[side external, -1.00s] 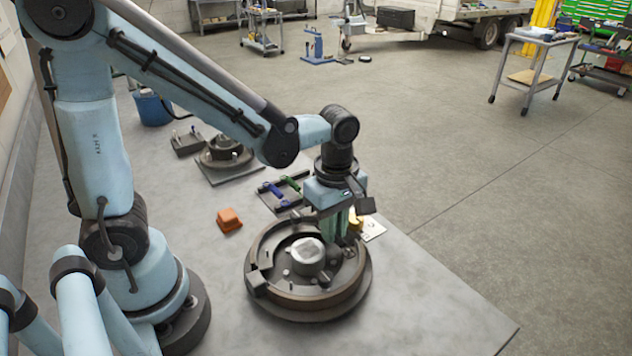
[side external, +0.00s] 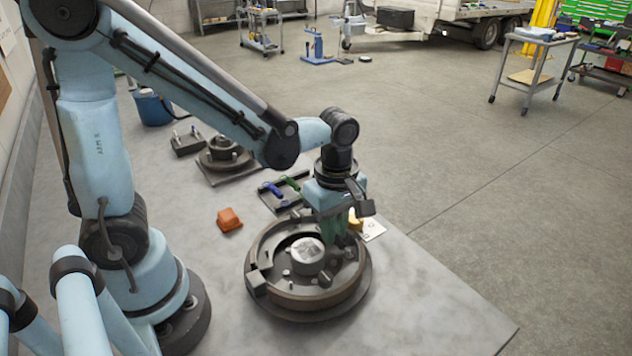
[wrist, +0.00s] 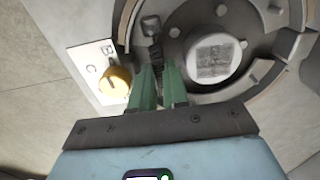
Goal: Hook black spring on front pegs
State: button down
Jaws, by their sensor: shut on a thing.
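The brake drum assembly (side external: 262,296) sits on the grey table, a round dark ring with a pale hub (side external: 307,256) in its middle. My gripper (side external: 336,238) points down over the far right part of the ring. In the wrist view, its green fingers (wrist: 159,72) are close together on a small dark piece, which looks like the black spring (wrist: 155,55). The fingers hide most of it. Small pegs (wrist: 220,10) show around the hub in the wrist view. I cannot tell whether the spring touches any peg.
A white card with a yellow knob (wrist: 115,82) lies beside the ring. A rack with a blue piece (side external: 271,189) and a green piece (side external: 292,183) lies behind. An orange block (side external: 229,219) is to the left. The table's front right is clear.

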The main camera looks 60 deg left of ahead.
jog(key=c, duration=1.1)
grip_release()
jog(key=shift+c, duration=1.4)
jog(key=shift+r, duration=3.5)
jog(key=a+m+t, duration=0.1)
jog(key=m+t, duration=0.1)
jog(key=m, duration=0.4)
jog(key=s+a+r+m+t, duration=0.1)
jog(key=a+m+t, duration=0.1)
jog(key=m, duration=0.4)
jog(key=s+a+r+m+t, duration=0.1)
jog(key=m+t, duration=0.2)
jog(key=m, duration=0.3)
jog(key=shift+a, duration=0.3)
